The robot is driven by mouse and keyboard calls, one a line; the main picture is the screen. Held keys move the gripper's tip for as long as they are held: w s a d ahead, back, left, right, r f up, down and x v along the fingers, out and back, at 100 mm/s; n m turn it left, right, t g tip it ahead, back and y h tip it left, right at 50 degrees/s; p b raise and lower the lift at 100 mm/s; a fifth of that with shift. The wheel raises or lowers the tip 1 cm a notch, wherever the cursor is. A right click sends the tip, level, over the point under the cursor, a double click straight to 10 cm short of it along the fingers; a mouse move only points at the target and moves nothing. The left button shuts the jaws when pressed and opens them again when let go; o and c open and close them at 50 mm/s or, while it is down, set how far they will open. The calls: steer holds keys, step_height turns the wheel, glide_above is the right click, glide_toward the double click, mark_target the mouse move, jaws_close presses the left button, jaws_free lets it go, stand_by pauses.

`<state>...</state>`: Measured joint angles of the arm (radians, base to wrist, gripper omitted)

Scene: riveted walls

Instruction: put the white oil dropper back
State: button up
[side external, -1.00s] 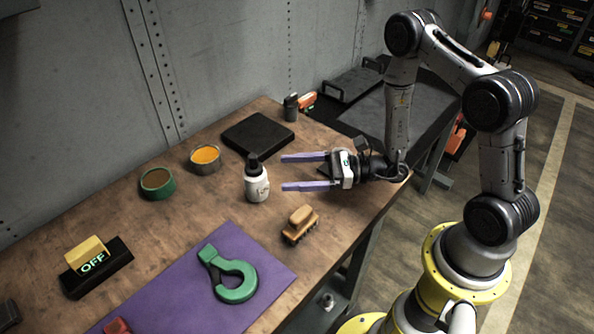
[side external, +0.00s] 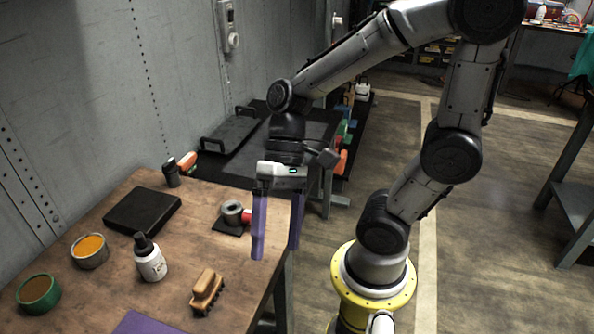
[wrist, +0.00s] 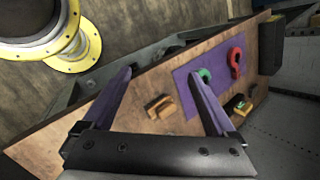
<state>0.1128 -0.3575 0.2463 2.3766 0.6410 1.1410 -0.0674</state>
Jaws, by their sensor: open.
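The white oil dropper (side external: 150,264), a white bottle with a black cap, stands upright on the wooden table in the side view. It is in front of the black square pad and right of the orange-filled tin. I cannot make it out in the wrist view. My gripper (side external: 276,250) is open and empty, its two purple fingers pointing down near the table's right edge. It is well to the right of the dropper, not touching it. In the wrist view the spread fingers (wrist: 158,73) show over the table.
A black pad (side external: 142,211), an orange-filled tin (side external: 90,256), a green tin (side external: 38,299) and a wooden brush (side external: 207,291) surround the dropper. A grey roll (side external: 232,211) on a black base sits close to my fingers. A purple mat (wrist: 212,62) holds green and red hooks.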

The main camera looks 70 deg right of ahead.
steer(key=d+r+n+t+h, duration=0.4)
steer(key=d+r+t+h, duration=0.2)
steer(key=d, duration=0.4)
steer(key=shift+n+t+h, duration=0.3)
steer(key=shift+h, duration=0.1)
